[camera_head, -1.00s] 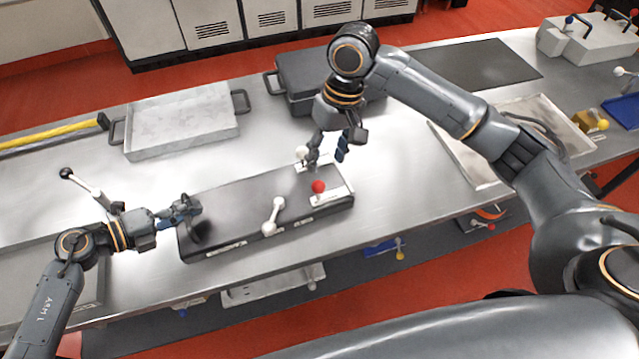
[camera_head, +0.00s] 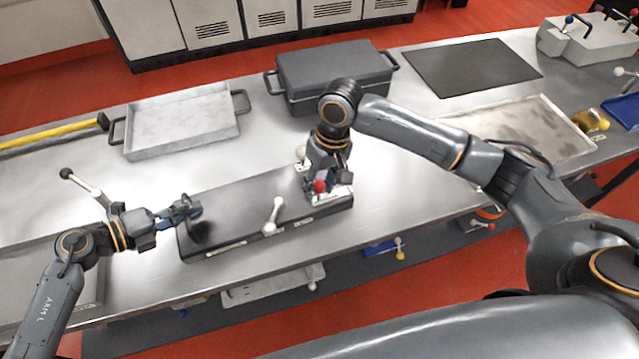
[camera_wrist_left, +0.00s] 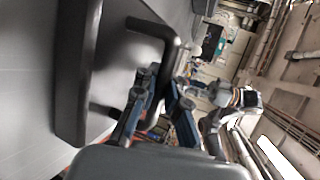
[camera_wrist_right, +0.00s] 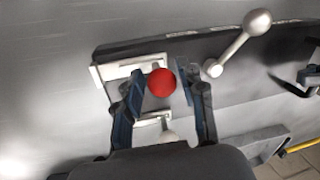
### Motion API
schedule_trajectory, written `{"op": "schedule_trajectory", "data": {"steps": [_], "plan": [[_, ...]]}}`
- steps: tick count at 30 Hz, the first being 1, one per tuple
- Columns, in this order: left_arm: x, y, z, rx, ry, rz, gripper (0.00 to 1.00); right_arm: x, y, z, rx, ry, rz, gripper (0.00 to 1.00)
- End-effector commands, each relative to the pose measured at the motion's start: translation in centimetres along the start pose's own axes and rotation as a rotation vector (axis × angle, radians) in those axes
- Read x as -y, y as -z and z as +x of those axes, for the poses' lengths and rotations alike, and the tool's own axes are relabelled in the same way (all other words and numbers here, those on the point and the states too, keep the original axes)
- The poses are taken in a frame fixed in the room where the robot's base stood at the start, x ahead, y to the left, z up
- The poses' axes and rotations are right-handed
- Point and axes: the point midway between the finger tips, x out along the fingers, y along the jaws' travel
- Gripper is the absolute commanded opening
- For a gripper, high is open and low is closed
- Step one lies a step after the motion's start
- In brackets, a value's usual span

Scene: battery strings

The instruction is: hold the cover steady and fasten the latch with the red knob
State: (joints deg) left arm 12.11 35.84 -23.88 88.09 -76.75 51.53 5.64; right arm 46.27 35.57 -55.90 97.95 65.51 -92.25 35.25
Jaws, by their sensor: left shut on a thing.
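The dark cover (camera_head: 240,208) lies flat on the steel table. My left gripper (camera_head: 188,212) is at the cover's left end; in the left wrist view its fingers (camera_wrist_left: 158,105) are shut on a dark bar handle (camera_wrist_left: 165,45). The red knob (camera_head: 319,186) is on a latch with a pale plate near the cover's right end. My right gripper (camera_head: 325,180) has come down over it. In the right wrist view the red knob (camera_wrist_right: 162,82) sits between the two fingers (camera_wrist_right: 160,95), with gaps showing beside it. A white-knobbed lever (camera_head: 273,215) stands on the cover's front edge.
A grey tray (camera_head: 185,122) and a dark lidded case (camera_head: 335,72) stand behind the cover. A shallow tray (camera_head: 530,125) lies at the right. A lever with a black knob (camera_head: 85,185) stands near my left arm. Bare table lies between the cover and the grey tray.

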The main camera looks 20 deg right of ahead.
Motion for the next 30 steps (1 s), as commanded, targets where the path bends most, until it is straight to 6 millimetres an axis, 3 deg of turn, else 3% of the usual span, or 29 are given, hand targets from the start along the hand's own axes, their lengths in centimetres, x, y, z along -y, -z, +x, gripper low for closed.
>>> {"op": "schedule_trajectory", "data": {"steps": [1,5,11,20,27,28,30], "plan": [[-0.8,0.3,0.0,-0.004,-0.015,-0.007,0.0,0.0,0.0,0.1,0.0,0.0,0.0,0.23],[-0.8,0.3,0.0,-0.004,-0.015,-0.007,0.0,0.0,0.0,0.0,0.0,-0.001,0.0,0.0],[-0.8,0.2,0.0,-0.004,-0.015,-0.007,0.0,-0.2,0.0,0.0,-0.001,-0.002,0.002,0.0],[-0.9,0.2,-0.1,-0.003,-0.016,-0.006,0.0,-3.8,-0.7,-0.6,0.0,-0.005,0.007,0.0],[-0.9,0.2,-0.1,-0.003,-0.016,-0.006,0.0,-3.9,-0.7,-0.7,0.001,-0.008,0.006,0.0],[-0.9,0.2,-0.1,-0.003,-0.016,-0.006,0.0,-4.0,-0.7,-0.7,0.001,-0.008,0.006,0.32],[-0.9,0.2,-0.1,-0.002,-0.017,-0.006,0.0,-4.0,-0.7,-0.7,0.001,-0.008,0.006,0.46]]}}
